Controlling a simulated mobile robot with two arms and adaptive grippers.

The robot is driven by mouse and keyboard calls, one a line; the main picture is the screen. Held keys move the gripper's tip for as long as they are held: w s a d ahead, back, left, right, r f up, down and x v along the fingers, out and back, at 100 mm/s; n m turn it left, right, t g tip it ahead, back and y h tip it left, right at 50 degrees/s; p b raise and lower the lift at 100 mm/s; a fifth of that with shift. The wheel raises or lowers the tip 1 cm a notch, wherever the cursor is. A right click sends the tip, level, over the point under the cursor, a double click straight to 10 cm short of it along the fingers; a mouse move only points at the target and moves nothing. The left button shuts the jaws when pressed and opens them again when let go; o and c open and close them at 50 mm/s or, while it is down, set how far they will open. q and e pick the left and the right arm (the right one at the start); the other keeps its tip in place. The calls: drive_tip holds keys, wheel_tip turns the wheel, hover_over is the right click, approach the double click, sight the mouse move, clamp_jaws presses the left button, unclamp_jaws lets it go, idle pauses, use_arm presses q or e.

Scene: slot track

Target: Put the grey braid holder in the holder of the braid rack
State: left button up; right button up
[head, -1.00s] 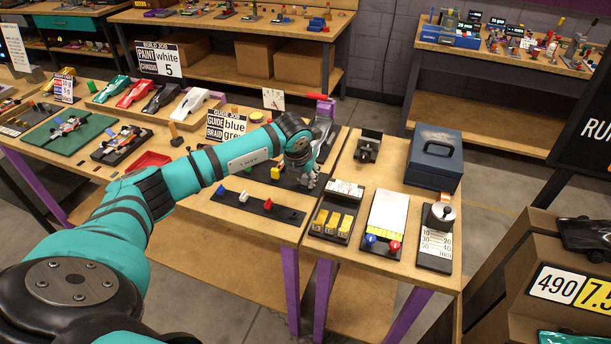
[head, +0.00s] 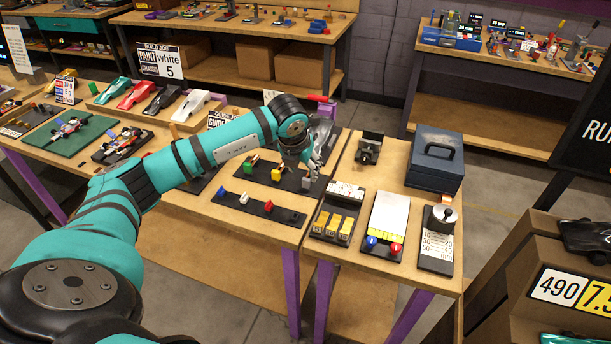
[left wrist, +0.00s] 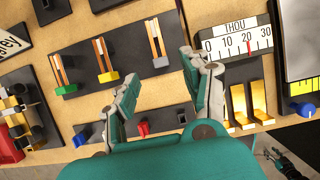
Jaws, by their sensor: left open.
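The grey braid holder (head: 306,183) is a small grey block at the right end of the black braid rack (head: 262,176). In the left wrist view the grey holder (left wrist: 160,62), with its copper braid strips, lies over the rack (left wrist: 132,64). A green (left wrist: 66,89) and a yellow holder (left wrist: 108,76) stand to its left. My left gripper (head: 313,166) is open just above the rack's right end. In the left wrist view its fingers (left wrist: 159,70) are apart on either side of the grey holder. I cannot tell how deep the holder sits.
A black strip with blue, white and red guides (head: 258,206) lies in front of the rack. A thickness gauge (left wrist: 240,42) and gold brackets (left wrist: 248,100) are close to the right finger. A dark blue box (head: 435,160) stands further right.

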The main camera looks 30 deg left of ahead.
use_arm(q)
drive_tip(key=v, duration=0.5)
drive_tip(key=shift+s+r, duration=0.1)
drive_tip(key=shift+r, duration=0.1)
